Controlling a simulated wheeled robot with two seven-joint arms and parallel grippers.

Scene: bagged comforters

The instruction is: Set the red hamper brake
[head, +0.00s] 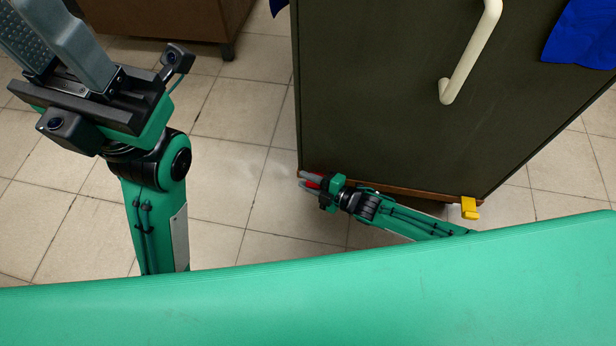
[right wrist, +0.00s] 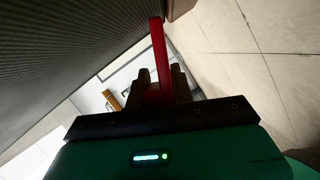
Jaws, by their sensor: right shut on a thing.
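The dark hamper (head: 390,110) stands at the upper right of the head view, with a brown bottom rim. A red brake lever (head: 313,180) sits low at its left corner, mostly hidden by my gripper. My right gripper (head: 307,182) is shut on this lever down near the floor. In the right wrist view the red lever (right wrist: 158,50) rises from between my right gripper's fingers (right wrist: 162,85), beside the hamper's ribbed dark side (right wrist: 70,70). My left gripper (head: 45,30) is raised at the upper left, open and empty, its fingertips cut off by the frame.
A yellow lever (head: 470,208) sits at the hamper's lower right. A pale handle (head: 470,55) is on the hamper, and blue cloth (head: 585,35) hangs over its edge. A brown cabinet (head: 160,15) stands at the back left. Tiled floor (head: 235,170) between is clear.

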